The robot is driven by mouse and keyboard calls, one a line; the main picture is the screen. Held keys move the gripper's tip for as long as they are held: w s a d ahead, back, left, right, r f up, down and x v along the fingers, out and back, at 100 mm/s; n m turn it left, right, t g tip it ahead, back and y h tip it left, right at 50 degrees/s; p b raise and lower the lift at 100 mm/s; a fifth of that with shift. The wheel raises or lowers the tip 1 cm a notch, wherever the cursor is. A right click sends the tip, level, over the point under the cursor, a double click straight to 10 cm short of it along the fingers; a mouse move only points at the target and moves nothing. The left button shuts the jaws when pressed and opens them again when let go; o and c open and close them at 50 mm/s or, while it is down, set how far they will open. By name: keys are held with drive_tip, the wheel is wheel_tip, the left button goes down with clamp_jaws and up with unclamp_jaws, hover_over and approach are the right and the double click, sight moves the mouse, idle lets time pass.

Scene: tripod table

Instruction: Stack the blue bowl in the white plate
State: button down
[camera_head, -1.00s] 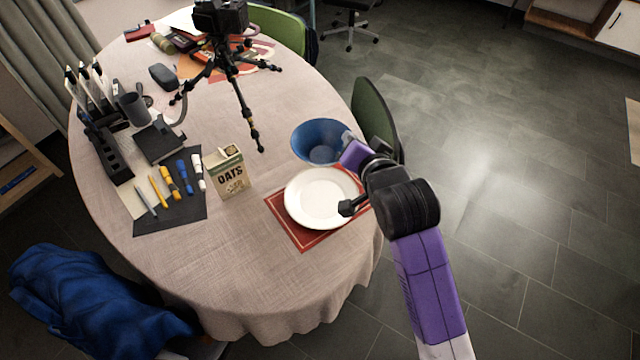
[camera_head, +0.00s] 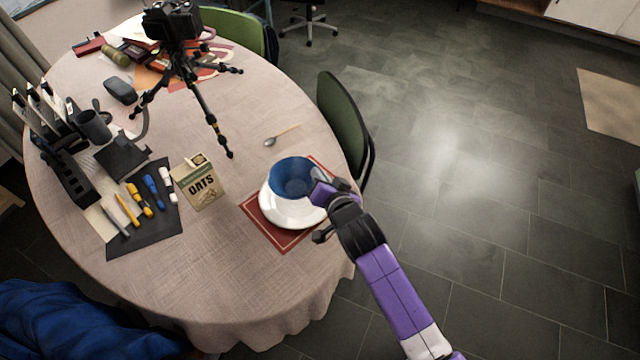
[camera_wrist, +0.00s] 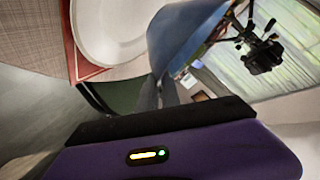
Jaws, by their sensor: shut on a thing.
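The blue bowl (camera_head: 294,177) is upright over the far part of the white plate (camera_head: 283,212) in the head view. The head view does not settle whether it touches the plate. My gripper (camera_head: 322,187) is shut on the bowl's right rim. The plate lies on a red placemat (camera_head: 262,228).
An oats box (camera_head: 197,184) stands left of the plate. A spoon (camera_head: 281,135) lies beyond the bowl. A black tripod (camera_head: 190,75) stands farther back. A green chair (camera_head: 343,125) is at the table's right edge. Bare tablecloth lies in front of the oats box.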

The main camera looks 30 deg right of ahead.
drive_tip(key=shift+f, duration=1.8)
drive_tip(key=shift+f, duration=0.2)
drive_tip(key=c, duration=2)
unclamp_jaws()
drive_tip(key=shift+f+b, duration=0.1)
drive_tip(key=shift+b, duration=0.25)
drive_tip(key=o, duration=0.5)
drive_tip(key=shift+c, duration=0.2)
drive_tip(key=shift+r, duration=0.25)
drive_tip(key=v, duration=1.2)
